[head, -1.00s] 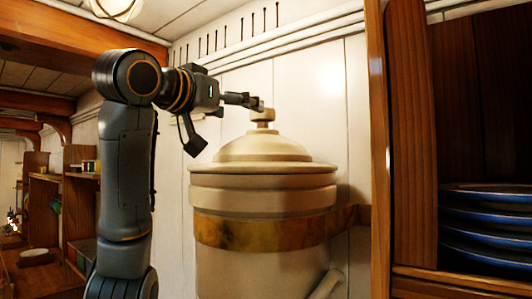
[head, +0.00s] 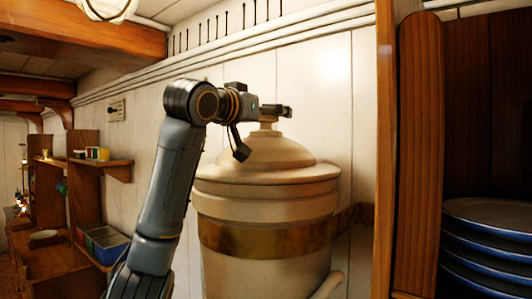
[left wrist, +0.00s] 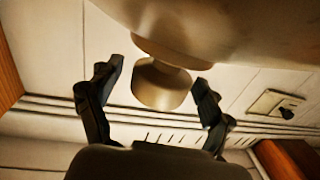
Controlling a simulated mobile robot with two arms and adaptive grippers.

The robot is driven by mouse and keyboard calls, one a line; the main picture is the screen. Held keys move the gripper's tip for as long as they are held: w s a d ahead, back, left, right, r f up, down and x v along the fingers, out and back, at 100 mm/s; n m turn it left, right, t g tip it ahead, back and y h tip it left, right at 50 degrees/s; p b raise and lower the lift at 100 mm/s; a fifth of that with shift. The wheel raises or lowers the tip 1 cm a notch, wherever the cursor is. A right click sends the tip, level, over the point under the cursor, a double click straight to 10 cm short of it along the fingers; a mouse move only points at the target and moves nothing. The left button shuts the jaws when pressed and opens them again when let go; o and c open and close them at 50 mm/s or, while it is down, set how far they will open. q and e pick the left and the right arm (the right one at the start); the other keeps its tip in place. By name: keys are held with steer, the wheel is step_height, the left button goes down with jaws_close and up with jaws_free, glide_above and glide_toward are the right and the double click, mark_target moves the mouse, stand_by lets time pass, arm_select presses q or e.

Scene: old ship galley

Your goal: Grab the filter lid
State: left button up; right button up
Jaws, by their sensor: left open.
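The filter lid (head: 266,160) is a cream dome with a wide rim and a knob on top. It sits on the cream cylindrical filter (head: 262,272) against the wall. My left gripper (head: 287,111) is at the height of the knob, which it partly hides in the head view. In the left wrist view the knob (left wrist: 161,84) lies between the two open fingers of my left gripper (left wrist: 158,88), with a visible gap on each side. The lid's dome (left wrist: 215,25) fills the top of that view. My right gripper is not in view.
A brass band (head: 265,239) holds the filter to the wall. A wooden cabinet with stacked blue-rimmed plates (head: 492,240) stands close on the right. Wooden shelves (head: 75,215) with small items are at the left. A wall switch (left wrist: 277,106) shows in the left wrist view.

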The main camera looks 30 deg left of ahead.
arm_select(q)
steer(key=shift+s+d, duration=0.1)
steer(key=shift+s, duration=0.05)
steer(key=c, duration=1.7)
steer(key=shift+s+r, duration=0.1)
steer(key=shift+r, duration=0.15)
